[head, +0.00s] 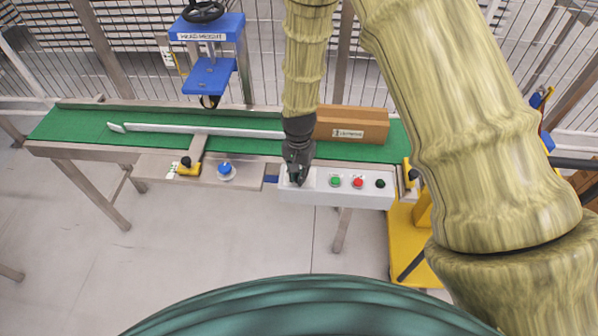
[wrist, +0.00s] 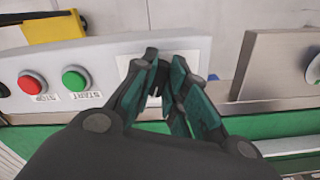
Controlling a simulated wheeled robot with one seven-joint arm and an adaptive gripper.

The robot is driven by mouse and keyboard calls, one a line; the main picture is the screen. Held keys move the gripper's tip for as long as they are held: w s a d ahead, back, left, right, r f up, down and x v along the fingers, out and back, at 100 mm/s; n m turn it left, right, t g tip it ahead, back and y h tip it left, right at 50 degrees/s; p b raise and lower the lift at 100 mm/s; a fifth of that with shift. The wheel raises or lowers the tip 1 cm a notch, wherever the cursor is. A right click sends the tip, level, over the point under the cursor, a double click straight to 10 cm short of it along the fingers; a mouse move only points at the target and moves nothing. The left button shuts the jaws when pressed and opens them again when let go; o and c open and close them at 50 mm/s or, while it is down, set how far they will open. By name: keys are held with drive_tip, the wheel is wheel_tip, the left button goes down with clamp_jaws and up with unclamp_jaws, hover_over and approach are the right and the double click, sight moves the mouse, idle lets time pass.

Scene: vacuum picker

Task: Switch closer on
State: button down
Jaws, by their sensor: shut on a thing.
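The white control panel (head: 335,199) is fixed along the near side of the conveyor. It also shows in the wrist view (wrist: 190,47). My gripper (head: 296,180) is at the panel's left end in the head view, pointing down at its top face. In the wrist view my gripper (wrist: 163,66) has its dark green fingers closed together over a pale label plate (wrist: 124,62). It is shut on the closer switch, which the fingers hide. The switch's position and the label's text cannot be read.
The panel also carries a green START button (wrist: 75,78), a red STOP button (wrist: 32,83) and a dark button (head: 380,183). A blue knob (head: 225,169) sits to the left. A cardboard box (head: 365,122) stands on the green conveyor belt (head: 75,123), near a blue press-like head (head: 208,75).

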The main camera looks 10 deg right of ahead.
idle(0.3)
drive_tip(key=c, duration=1.4)
unclamp_jaws()
drive_tip(key=shift+c, duration=0.2)
drive_tip(key=shift+r, duration=0.1)
wheel_tip(320, 180, up, 12)
